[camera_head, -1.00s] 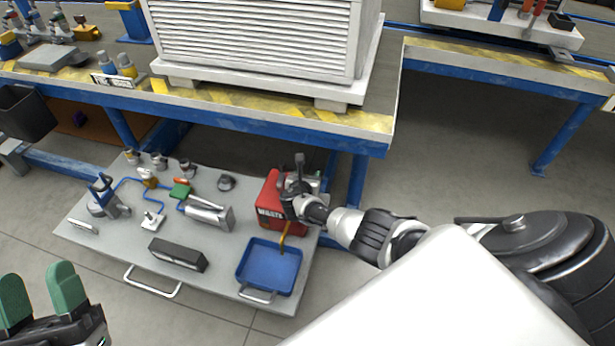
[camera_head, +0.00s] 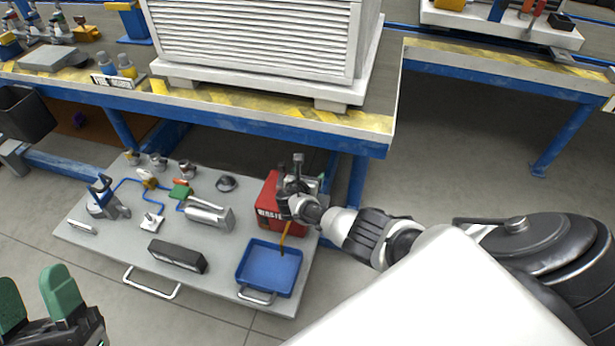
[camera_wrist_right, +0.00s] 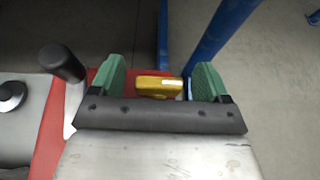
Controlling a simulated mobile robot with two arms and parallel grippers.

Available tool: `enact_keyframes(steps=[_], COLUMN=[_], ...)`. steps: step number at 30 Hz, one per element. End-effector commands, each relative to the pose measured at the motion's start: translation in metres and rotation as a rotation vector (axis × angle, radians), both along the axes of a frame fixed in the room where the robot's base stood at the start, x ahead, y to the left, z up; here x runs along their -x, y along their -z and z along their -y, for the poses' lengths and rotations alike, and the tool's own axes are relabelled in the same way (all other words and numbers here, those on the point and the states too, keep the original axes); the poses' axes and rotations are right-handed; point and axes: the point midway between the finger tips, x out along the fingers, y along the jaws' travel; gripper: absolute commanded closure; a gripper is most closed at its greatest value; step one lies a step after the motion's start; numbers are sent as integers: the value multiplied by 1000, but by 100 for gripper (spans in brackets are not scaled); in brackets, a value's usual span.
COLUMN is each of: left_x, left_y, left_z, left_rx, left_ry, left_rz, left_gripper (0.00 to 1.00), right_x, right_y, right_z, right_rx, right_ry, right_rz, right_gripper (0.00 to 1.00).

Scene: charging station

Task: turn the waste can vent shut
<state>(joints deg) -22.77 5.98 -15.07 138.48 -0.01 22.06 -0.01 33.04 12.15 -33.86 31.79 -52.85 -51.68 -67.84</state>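The red waste can (camera_head: 267,212) stands at the right of the grey cart board, its lettering partly covered by my right gripper (camera_head: 290,190). In the right wrist view, a yellow vent piece (camera_wrist_right: 158,87) on the can's red top (camera_wrist_right: 50,130) lies between the green fingers of the right gripper (camera_wrist_right: 160,70). The fingers stand apart on either side of the vent, with a narrow gap showing at each side. The vent is hidden in the head view. My left gripper (camera_head: 36,292) is open and empty at the lower left.
A black-ended post (camera_wrist_right: 62,62) stands close left of the right gripper. A blue tray (camera_head: 268,268) sits in front of the can. A blue table leg (camera_head: 357,185) stands just behind the can. The workbench edge (camera_head: 250,108) overhangs the board's back.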

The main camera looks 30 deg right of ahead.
Motion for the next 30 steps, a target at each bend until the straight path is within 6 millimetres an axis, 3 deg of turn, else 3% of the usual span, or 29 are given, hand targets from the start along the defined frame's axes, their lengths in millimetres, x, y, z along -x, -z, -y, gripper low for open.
enact_keyframes(steps=[8, 14, 21, 30], left_x=[-2, -17, -33, -38], left_y=[0, 15, 42, 82], left_z=[0, 1, 0, -6], left_rx=[-6, -53, -126, -211], left_ry=[-1, -11, -25, -43], left_rz=[-21, -186, -440, -760], left_gripper=[48, 48, 48, 48], right_x=[1, 7, 16, 28], right_y=[-1, -5, -11, -19], right_z=[-2, -9, -19, -33], right_rx=[0, -1, -1, 0], right_ry=[-1, -2, -1, -2], right_rz=[-1, -2, -2, -2], right_gripper=[23, 23, 23, 23])
